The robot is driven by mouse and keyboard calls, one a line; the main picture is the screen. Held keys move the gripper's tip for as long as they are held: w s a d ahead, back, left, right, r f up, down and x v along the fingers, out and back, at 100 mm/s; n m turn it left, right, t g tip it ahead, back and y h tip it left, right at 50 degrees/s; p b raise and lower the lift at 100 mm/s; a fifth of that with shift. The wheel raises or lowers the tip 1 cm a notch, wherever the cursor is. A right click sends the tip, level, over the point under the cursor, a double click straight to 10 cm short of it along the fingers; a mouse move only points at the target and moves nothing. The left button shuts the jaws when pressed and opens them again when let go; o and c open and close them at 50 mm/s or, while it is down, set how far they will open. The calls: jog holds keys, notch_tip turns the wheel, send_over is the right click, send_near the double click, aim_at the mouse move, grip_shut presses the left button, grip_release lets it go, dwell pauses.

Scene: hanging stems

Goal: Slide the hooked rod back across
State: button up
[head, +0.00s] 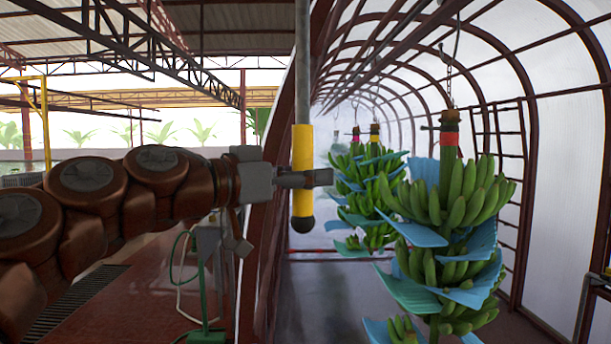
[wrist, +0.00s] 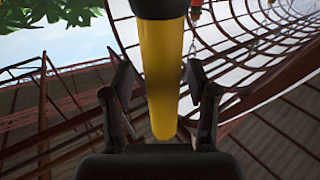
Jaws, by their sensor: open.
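The rod hangs upright in the head view, with a grey shaft, a yellow sleeve (head: 302,160) and a dark round knob at its lower end. Its top runs out of the picture, so the hook is not visible. My gripper (head: 318,178) reaches in from the left at the height of the yellow sleeve. In the wrist view the yellow sleeve (wrist: 163,75) stands between the two open fingers of my gripper (wrist: 160,95). A gap shows on both sides of the sleeve, so the fingers are around it but not closed on it.
A banana stem (head: 450,220) with blue sheets hangs on a chain to the right of the rod. More stems (head: 368,185) hang farther back. A dark red arched frame (head: 520,70) surrounds them. A green stand (head: 203,290) is below my arm. Open floor (head: 325,300) lies under the rod.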

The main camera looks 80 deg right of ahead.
jog(key=v, duration=1.2)
dwell(0.4)
